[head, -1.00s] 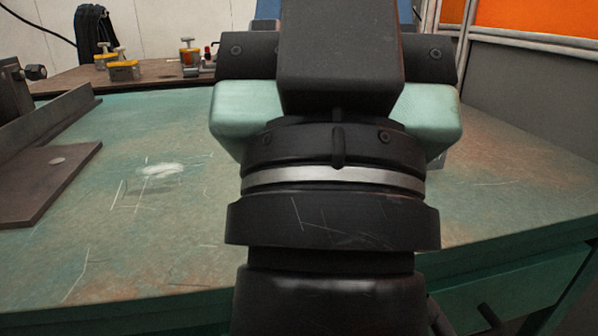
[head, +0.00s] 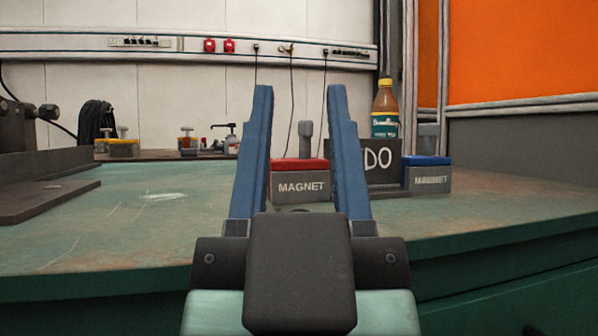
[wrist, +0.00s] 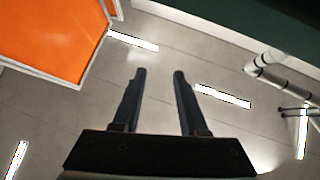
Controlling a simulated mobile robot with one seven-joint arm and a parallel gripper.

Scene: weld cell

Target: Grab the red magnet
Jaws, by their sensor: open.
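In the head view the red magnet (head: 300,180) is a grey block with a red top, marked MAGNET, standing on the green worktable. A grey post rises behind or from its top. My gripper (head: 300,90) is open with its two blue fingers pointing up. The fingers frame the magnet in the picture, but the gripper is nearer to the camera and not around it.
A blue-topped magnet (head: 428,175) stands to the right. A steel plate and angle (head: 45,190) lie at left. The table's (head: 130,240) front middle is clear.

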